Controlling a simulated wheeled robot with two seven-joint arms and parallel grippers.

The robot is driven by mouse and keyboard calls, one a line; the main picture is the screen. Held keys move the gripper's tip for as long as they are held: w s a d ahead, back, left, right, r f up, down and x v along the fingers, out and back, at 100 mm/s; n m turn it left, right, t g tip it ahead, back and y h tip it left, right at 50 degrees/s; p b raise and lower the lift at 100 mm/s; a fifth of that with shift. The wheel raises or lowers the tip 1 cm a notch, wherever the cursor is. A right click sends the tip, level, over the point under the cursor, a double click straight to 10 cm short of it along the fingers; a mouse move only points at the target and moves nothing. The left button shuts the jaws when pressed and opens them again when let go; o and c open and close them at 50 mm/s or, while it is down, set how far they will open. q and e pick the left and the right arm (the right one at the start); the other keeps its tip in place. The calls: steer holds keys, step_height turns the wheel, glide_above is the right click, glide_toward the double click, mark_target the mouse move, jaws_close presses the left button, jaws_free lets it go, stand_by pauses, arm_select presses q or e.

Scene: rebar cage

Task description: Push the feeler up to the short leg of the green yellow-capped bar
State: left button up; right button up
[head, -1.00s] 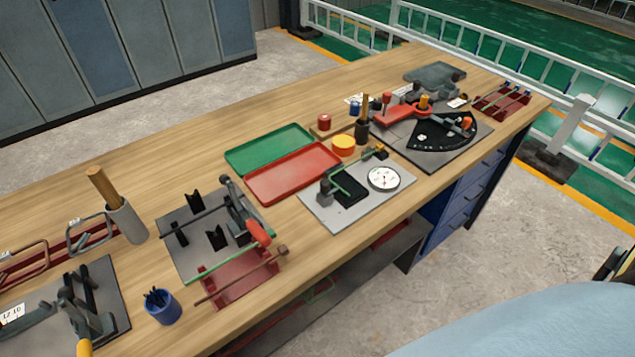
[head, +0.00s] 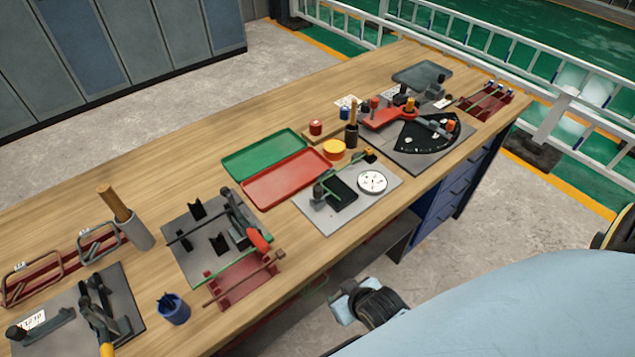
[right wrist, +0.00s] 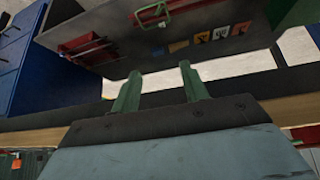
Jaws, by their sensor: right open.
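The green bar (head: 343,177) lies on the grey gauge plate (head: 325,222) at mid-table in the head view, across a black block (head: 342,190). A small yellow spot, apparently its cap, shows at the bar's far right end. A white dial (head: 372,181) stands right of the block. The feeler is too small to make out for sure, and I cannot tell its gap to the short leg. My right gripper (head: 348,300) is low in front of the table's front edge, well away from the plate. Its two green fingers (right wrist: 161,88) are apart and empty in the right wrist view. My left gripper is not in view.
Red (head: 287,180) and green (head: 263,153) trays lie left of the gauge plate. A yellow disc (head: 334,149) and a dark upright tool (head: 351,133) stand behind it. A black fan-shaped fixture (head: 425,134) is to the right. The wrist view shows a lower shelf (right wrist: 120,60) with red racks.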

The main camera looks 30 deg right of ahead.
step_height(320, 180, up, 8)
steer(key=w+r+t+p, duration=0.1)
steer(key=w, duration=0.1)
steer(key=m+t+h+p, duration=0.2)
steer(key=t, duration=0.4)
glide_toward(320, 192)
steer(key=b+x, duration=0.1)
steer(key=x, duration=1)
steer(key=shift+w+f, duration=0.2)
jaws_close()
